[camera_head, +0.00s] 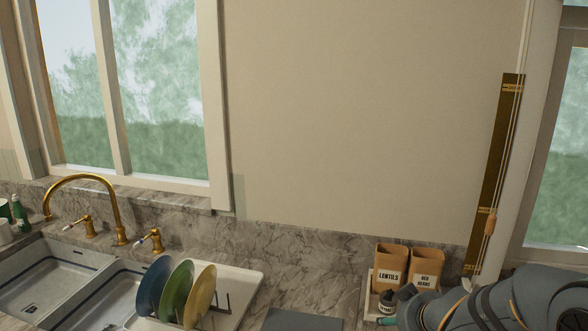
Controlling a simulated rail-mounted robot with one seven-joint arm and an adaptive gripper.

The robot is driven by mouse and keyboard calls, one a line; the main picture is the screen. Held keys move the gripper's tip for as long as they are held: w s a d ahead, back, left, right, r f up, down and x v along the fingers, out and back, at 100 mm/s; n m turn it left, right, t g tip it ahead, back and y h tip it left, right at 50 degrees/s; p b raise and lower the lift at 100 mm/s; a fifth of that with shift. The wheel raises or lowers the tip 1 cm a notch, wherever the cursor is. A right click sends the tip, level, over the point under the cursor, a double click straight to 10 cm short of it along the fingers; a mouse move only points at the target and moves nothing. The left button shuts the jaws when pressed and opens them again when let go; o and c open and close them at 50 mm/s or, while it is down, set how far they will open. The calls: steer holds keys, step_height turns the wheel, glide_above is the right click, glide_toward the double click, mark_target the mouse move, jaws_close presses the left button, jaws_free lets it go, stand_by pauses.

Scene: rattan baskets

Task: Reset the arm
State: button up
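Grey, rounded links of my arm (500,303) fill the lower right corner, with dark bands and an orange ring. They are in front of the right end of the counter and the wall base there. No rattan basket shows.
Beside my arm, a white tray (368,309) holds canisters marked lentils (389,265) and red beans (425,265), and a small dark bottle (386,301). A dish rack (238,284) with three plates, a sink (52,274) and a brass faucet (115,205) are left. The middle wall is clear.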

steer(key=s, duration=0.6)
steer(key=shift+a+f, duration=0.2)
stand_by(0.4)
